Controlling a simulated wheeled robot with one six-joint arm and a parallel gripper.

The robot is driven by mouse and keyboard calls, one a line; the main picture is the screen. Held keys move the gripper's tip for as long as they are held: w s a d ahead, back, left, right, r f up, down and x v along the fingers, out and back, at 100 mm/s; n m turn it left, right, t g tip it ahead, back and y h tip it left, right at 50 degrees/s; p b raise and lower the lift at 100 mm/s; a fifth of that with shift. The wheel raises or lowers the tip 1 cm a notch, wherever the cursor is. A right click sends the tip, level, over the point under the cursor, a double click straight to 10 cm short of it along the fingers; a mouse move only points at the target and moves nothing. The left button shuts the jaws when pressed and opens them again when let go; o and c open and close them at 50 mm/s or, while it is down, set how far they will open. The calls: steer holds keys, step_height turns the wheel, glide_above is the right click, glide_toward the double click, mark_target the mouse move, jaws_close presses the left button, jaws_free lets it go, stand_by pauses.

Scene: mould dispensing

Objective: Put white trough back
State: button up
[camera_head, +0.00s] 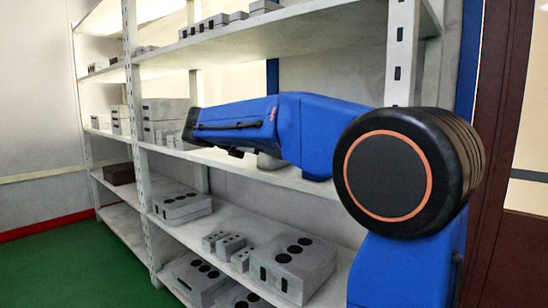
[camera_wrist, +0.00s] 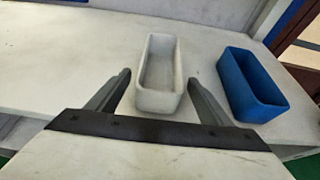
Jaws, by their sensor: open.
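The white trough (camera_wrist: 160,99) is a long open box on a pale shelf in the wrist view. It stands upright and looks empty. My gripper (camera_wrist: 160,82) is open, with one dark finger on the left side of the trough's near end and one on the right. I cannot tell whether either finger touches it. In the head view my blue arm reaches over the shelving, and the gripper's fingers and the trough are hidden there.
A blue trough (camera_wrist: 230,82) stands on the same shelf, right of the white one. The shelf (camera_wrist: 60,65) is clear to the left. In the head view, grey mould blocks (camera_head: 182,207) sit on the lower shelves, and a metal upright (camera_head: 141,190) stands at the rack's front.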

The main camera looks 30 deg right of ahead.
steer(key=shift+v, duration=2.45)
